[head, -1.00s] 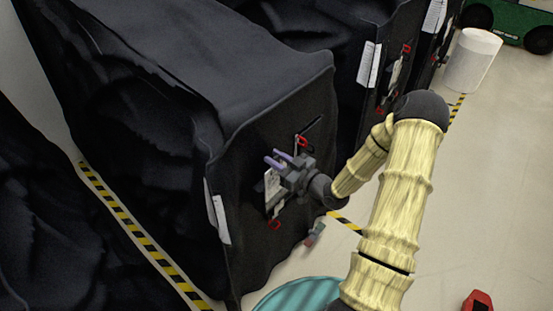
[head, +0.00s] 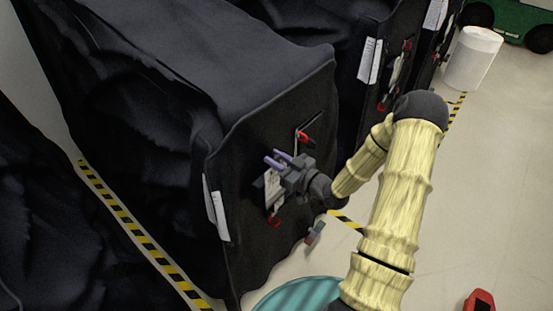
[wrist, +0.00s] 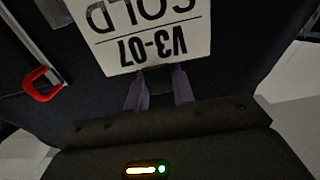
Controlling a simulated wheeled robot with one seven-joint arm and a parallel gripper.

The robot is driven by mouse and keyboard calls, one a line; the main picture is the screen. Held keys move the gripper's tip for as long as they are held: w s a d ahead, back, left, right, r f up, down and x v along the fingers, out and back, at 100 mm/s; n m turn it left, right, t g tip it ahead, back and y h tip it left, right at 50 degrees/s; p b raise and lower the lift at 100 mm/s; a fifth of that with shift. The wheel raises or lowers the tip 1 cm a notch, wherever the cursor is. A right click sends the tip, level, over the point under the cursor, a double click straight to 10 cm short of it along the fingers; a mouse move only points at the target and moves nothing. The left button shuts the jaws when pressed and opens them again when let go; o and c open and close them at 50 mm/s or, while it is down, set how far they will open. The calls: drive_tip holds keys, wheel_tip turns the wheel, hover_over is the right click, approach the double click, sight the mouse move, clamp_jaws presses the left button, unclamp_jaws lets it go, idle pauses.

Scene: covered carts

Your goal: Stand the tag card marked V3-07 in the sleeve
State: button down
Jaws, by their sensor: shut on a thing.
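The tag card (wrist: 152,38) marked V3-07 fills the top of the wrist view, white with black print and upside down there. My gripper (wrist: 158,92) has its two purple fingers shut at the card's edge, around a dark piece there. In the head view my gripper (head: 279,159) is close to the end face of the black covered cart (head: 275,110), with the card (head: 271,184) below the fingers, partly hidden by the gripper. I cannot make out the sleeve for certain; a dark patch (head: 258,184) shows beside the card.
A red clip (head: 307,138) hangs above the gripper and another red piece (head: 274,221) below. A red loop (wrist: 42,85) shows in the wrist view. A white sheet (head: 216,210) hangs near the cart's left corner. Open floor (head: 490,180) lies to the right.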

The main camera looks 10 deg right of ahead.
drive_tip(key=c, duration=1.1)
unclamp_jaws()
drive_tip(key=b+v, duration=0.4)
drive_tip(key=v, duration=1.3)
drive_tip(key=shift+s+b, duration=0.15)
drive_tip(key=shift+b, duration=0.15)
drive_tip(key=shift+d, duration=0.1)
